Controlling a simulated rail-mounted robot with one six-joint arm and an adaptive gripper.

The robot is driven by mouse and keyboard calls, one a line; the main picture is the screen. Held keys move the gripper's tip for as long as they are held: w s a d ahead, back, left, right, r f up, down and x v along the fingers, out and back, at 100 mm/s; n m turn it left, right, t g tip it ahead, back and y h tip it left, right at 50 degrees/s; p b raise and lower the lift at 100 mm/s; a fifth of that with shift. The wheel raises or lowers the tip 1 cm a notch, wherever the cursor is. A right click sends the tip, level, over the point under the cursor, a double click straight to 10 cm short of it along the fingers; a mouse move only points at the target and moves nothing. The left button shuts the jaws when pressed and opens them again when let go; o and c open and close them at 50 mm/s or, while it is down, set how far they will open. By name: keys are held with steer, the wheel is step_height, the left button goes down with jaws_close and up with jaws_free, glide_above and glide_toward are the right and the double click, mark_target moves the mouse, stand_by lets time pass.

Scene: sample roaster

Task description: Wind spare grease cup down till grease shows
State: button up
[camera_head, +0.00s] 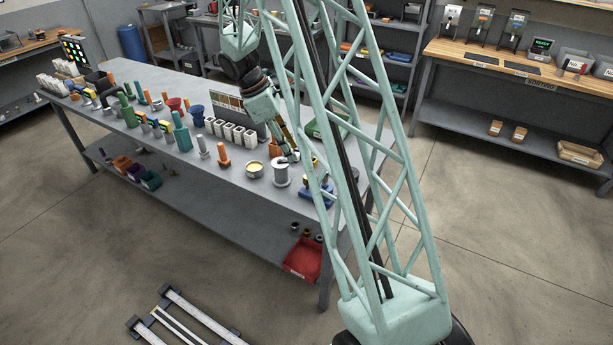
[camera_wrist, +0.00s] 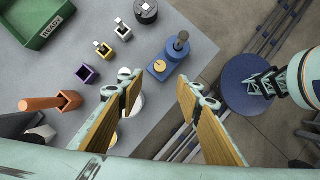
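I cannot tell for sure which fitting is the spare grease cup. A blue block (camera_wrist: 168,58) with a brass disc and a dark upright knob stands near the table edge in the wrist view, ahead of my gripper. A blue-based fitting (camera_head: 317,192) shows at the table's near right end in the head view. My gripper (camera_wrist: 156,84) is open, its two padded fingers wide apart with nothing between them. It also shows in the head view (camera_head: 291,157), low over the table, partly hidden by my arm. A pale round thing (camera_wrist: 136,104) is mostly hidden behind the left finger.
A tin with yellow contents (camera_head: 254,170) and a grey spool-shaped part (camera_head: 281,174) stand at the table's front edge. A green tray marked READY (camera_wrist: 44,38) is at upper left. Small purple (camera_wrist: 86,74) and yellow blocks and an orange-handled piece (camera_wrist: 48,102) stand nearby.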

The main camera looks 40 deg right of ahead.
steer(key=shift+f, duration=0.1)
steer(key=shift+b+x, duration=0.75)
steer(key=shift+x, duration=6.05)
steer(key=shift+d, duration=0.1)
steer(key=shift+c, duration=0.3)
steer(key=c, duration=0.8)
